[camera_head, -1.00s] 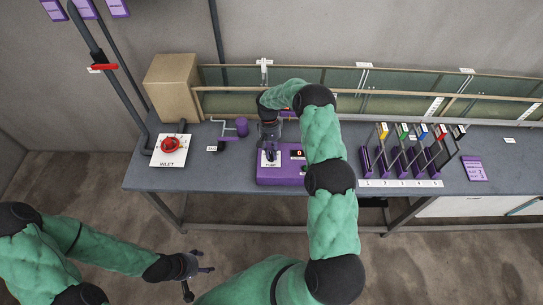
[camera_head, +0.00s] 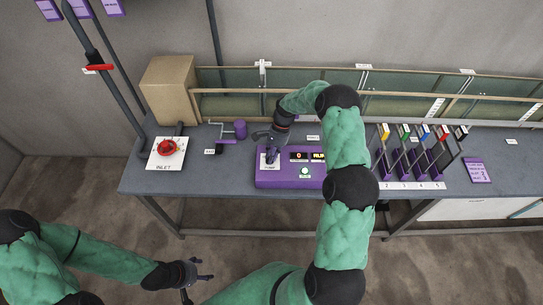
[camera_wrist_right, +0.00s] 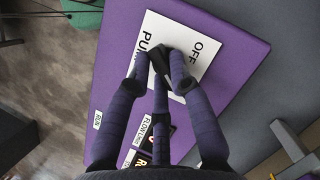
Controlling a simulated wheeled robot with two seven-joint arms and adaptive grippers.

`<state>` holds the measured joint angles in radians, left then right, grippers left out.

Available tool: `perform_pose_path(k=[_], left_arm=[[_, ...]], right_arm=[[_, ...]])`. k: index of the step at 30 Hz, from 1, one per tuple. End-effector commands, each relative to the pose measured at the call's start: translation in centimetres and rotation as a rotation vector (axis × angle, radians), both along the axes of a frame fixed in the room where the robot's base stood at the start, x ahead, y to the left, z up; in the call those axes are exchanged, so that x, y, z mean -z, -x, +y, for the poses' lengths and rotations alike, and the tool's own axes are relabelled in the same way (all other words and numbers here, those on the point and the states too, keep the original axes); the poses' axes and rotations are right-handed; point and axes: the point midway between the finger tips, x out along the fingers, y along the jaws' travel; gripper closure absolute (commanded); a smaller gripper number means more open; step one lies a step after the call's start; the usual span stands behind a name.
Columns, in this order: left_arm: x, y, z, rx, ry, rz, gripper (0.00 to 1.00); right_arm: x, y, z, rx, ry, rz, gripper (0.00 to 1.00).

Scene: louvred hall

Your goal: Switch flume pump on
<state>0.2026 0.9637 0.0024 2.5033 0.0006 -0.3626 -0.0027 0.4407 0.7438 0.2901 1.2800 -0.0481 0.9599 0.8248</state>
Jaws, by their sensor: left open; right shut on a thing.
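The pump box (camera_head: 285,182) is a purple console on the bench with a white PUMP plate (camera_head: 265,164) at its left. In the right wrist view the plate (camera_wrist_right: 205,72) reads PUMP and OFF, and a dark switch lever (camera_wrist_right: 157,62) stands on it. My right gripper (camera_head: 271,155) reaches down over the plate. In the wrist view its fingers (camera_wrist_right: 160,78) are shut around the lever and partly hide it. A round pale-green lamp (camera_head: 305,171) and a display reading 0 (camera_head: 299,156) are on the box. My left gripper (camera_head: 205,270) is open and empty, low in front of the bench.
A red inlet valve (camera_head: 167,147) is on the bench's left, by a purple-handled fitting (camera_head: 239,129). Several purple holders (camera_head: 412,160) stand to the right. The glass-walled flume (camera_head: 400,107) runs behind. My right forearm covers the box's right end.

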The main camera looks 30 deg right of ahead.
Motion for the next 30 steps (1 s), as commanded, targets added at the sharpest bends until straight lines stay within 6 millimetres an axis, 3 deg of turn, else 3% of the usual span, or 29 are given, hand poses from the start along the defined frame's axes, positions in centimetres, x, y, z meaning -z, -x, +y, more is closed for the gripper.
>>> perform_pose_path(k=[9, 25, 26, 27, 30], left_arm=[[-0.02, 0.0, 0.0, 0.0, 0.0, 0.0, 0.36], [-0.02, 0.0, 0.0, 0.0, 0.0, 0.0, 0.36], [-0.02, 0.0, 0.0, 0.0, 0.0, 0.0, 0.36], [-0.02, 0.0, 0.0, 0.0, 0.0, 0.0, 0.36], [-0.02, 0.01, 0.0, 0.0, 0.0, 0.0, 0.36]], right_arm=[[-0.17, -0.08, -0.1, 0.12, 0.002, -0.006, 1.0], [-0.15, -0.09, -0.1, 0.143, 0.003, -0.005, 1.0], [-0.15, -0.09, -0.1, 0.143, 0.003, -0.005, 0.73], [-0.16, -0.09, -0.11, 0.143, 0.003, -0.005, 0.69], [-0.13, -0.06, -0.07, 0.142, 0.002, -0.004, 0.69]])
